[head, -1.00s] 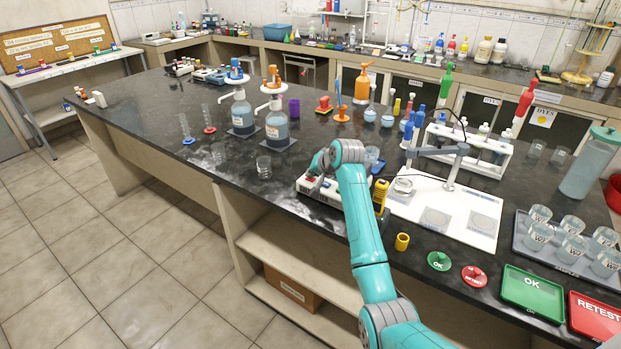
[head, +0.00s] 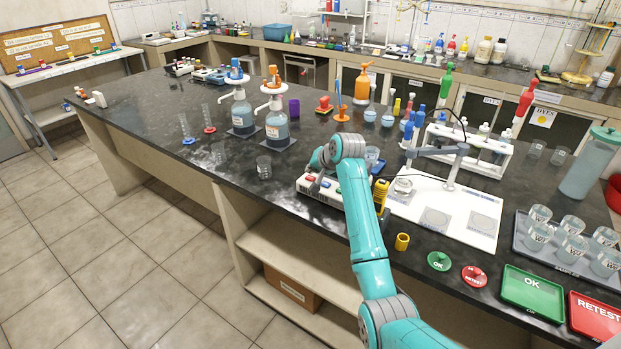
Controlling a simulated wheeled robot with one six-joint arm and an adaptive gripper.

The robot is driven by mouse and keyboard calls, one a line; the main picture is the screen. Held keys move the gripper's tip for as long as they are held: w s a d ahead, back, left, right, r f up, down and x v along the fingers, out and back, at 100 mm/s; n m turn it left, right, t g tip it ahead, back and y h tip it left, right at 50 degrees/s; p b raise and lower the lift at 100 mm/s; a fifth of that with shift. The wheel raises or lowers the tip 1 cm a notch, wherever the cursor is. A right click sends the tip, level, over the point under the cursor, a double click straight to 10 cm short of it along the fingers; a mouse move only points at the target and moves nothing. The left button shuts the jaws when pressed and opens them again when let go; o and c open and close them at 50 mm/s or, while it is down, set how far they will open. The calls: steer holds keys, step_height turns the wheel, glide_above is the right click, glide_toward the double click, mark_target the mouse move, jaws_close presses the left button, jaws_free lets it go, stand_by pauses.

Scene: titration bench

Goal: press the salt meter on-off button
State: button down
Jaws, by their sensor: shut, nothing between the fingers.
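A low white and grey box (head: 318,191) with coloured buttons on top stands near the front edge of the dark bench in the head view. I take it for the salt meter, but its front lettering is too small to read surely. A red button (head: 310,178) is at its left and a blue button (head: 326,184) is beside it. My gripper (head: 317,167) is small and grey, shut and empty, just above the box's left part. My wrist and arm hide the box's right part. I cannot tell whether the fingertips touch anything.
A yellow handheld device (head: 380,195) stands right of my arm, by a white board (head: 455,215) with a lens arm over it. The bench between beaker and box is clear.

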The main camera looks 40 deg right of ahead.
mark_target(312, 178)
steer(key=shift+r, duration=0.1)
steer(key=shift+r, duration=2.4)
